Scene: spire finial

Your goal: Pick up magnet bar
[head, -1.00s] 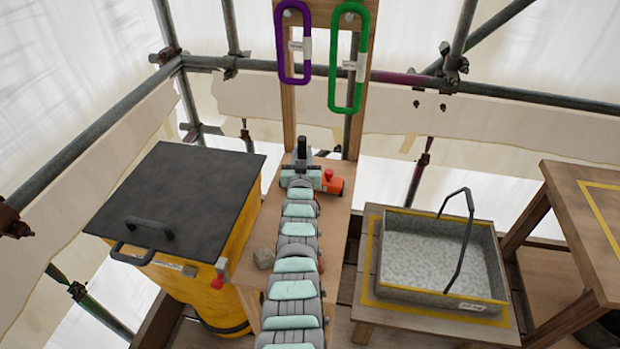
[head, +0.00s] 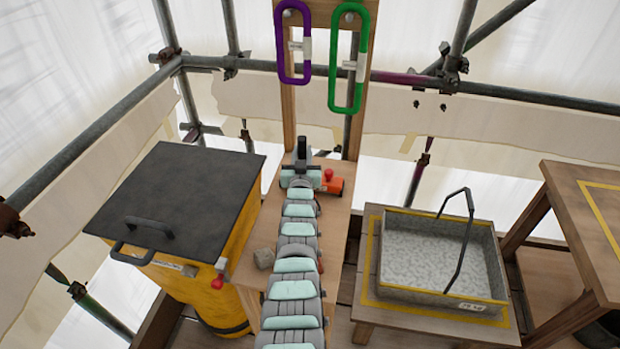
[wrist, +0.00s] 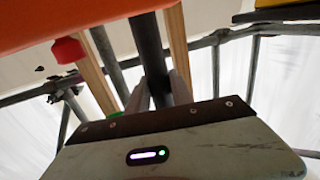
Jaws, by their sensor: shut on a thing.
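An orange bar with a red knob (head: 331,186) shows at the right of my wrist in the head view; my arm hides its left part. It also fills the top left of the wrist view, close to the camera. My gripper (wrist: 162,92) is shut on a dark rod (wrist: 152,60) that runs up from between its fingers to the orange bar's edge. I take these as the magnet bar, but cannot see how they join. In the head view my gripper (head: 302,158) is at the bench's far end, below the hanging loops.
A purple loop (head: 281,45) and a green loop (head: 334,75) hang on the wooden frame. A yellow bin with a dark lid (head: 180,195) stands left. A grey tray (head: 440,296) stands right, near a wooden table (head: 590,220).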

